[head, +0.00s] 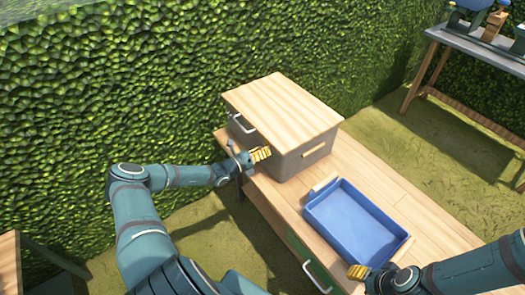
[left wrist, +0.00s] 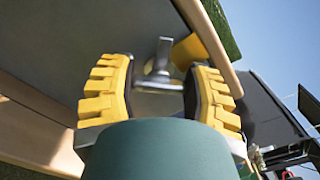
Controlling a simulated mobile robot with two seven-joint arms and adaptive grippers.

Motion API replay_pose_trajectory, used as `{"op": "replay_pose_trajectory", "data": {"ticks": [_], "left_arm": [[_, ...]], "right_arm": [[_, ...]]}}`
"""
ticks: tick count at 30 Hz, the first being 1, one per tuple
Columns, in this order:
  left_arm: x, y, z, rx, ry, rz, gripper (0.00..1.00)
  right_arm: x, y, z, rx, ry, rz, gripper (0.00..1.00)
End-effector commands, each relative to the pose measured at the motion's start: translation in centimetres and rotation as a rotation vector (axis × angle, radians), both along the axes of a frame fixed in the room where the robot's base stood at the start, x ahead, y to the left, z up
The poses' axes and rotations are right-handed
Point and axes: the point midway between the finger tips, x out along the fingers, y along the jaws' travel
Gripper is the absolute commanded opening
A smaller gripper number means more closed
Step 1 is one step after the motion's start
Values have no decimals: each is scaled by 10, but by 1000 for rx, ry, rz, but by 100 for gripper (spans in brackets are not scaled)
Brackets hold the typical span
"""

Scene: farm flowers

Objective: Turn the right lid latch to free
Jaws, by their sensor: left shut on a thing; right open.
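A grey box (head: 290,162) with a wooden lid (head: 283,106) stands on the wooden table. My left gripper (head: 260,155) is at the box's front left side, below the lid's edge. In the left wrist view my left gripper (left wrist: 163,88) is shut on a small metal part (left wrist: 161,62), which looks like the lid latch. How far the latch is turned cannot be told. My right gripper (head: 357,271) is open near the front edge of the blue tray, away from the box.
A blue tray (head: 311,219) sits on the table (head: 372,185) right of the box. A metal handle (head: 243,124) shows on the box's left side. A green-fronted drawer with a handle (head: 318,277) is below the tabletop. Another table (head: 473,48) stands at the upper right; a hedge rises behind.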

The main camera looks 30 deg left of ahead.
Motion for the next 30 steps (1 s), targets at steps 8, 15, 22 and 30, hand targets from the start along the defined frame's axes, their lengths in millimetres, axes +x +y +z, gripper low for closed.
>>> {"op": "replay_pose_trajectory", "data": {"ticks": [8,15,22,30], "left_arm": [[0,1,-2,-241,101,0,16],[0,2,-3,-444,186,1,16],[0,2,-4,-607,254,1,16],[0,2,-4,-728,302,1,16]], "right_arm": [[0,0,-2,0,1,1,47],[-2,0,-6,1,4,4,47],[-3,1,-10,2,6,6,47],[-4,1,-13,2,9,8,47]]}}
